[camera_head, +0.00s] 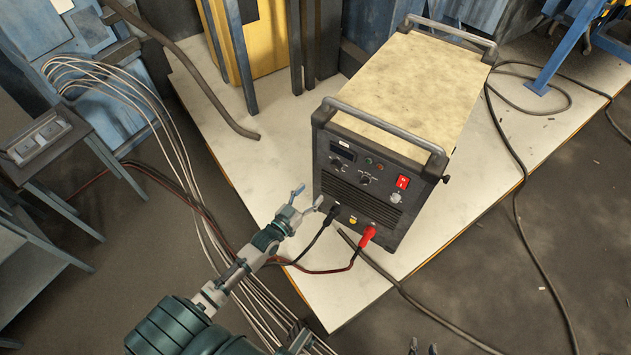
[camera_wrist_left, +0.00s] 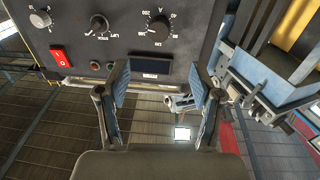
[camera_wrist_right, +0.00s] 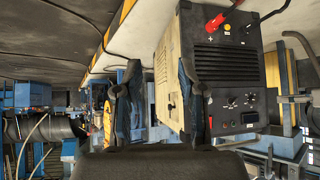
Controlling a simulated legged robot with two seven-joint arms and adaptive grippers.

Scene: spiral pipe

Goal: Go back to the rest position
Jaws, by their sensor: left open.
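My left gripper (camera_head: 308,197) is open and empty in the head view, just in front of the left part of the welding machine's front panel (camera_head: 362,190). In the left wrist view its two blue-padded fingers (camera_wrist_left: 159,72) are spread, with the panel's knobs, display and red switch beyond; contact is not visible. My right gripper (camera_wrist_right: 159,68) is open and empty in the right wrist view, with the machine (camera_wrist_right: 228,75) upside down beyond and to the right. Two dark tips at the bottom edge of the head view appear to be its fingers (camera_head: 423,347).
The machine stands on a pale platform (camera_head: 265,225). A black plug and a red plug (camera_head: 367,235) with cables sit low on its front. Loose wires (camera_head: 185,165) pass beneath my left arm. A small table (camera_head: 65,150) stands left; open floor (camera_head: 500,290) lies right.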

